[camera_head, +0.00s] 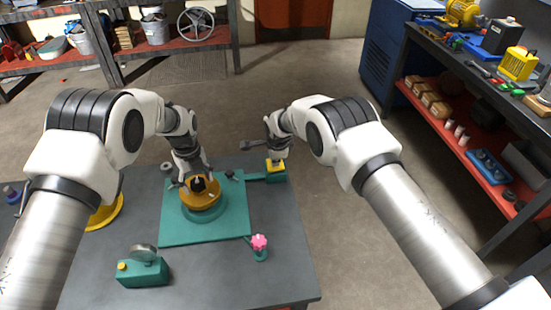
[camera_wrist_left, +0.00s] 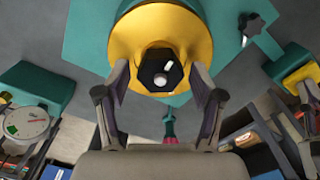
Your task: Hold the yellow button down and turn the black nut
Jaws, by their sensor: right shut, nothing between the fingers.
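The black nut (camera_head: 198,184) sits in the middle of a round orange-yellow hub (camera_head: 205,202) on a teal plate. In the left wrist view the nut (camera_wrist_left: 160,72) has a pale mark and a light round centre. My left gripper (camera_wrist_left: 160,75) is open, with its fingers apart on either side of the nut; contact is not clear. The yellow button (camera_head: 276,167) is on a teal block right of the plate. My right gripper (camera_head: 277,156) is shut and empty, tip down at the button; whether it presses is hard to tell.
A pink knob (camera_head: 259,242) stands at the plate's front right corner. A teal box (camera_head: 143,272) with a small yellow knob and grey dial lies at the front left. The teal plate (camera_head: 180,232) rests on a grey table (camera_head: 220,272). Shelves (camera_head: 500,135) stand at right.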

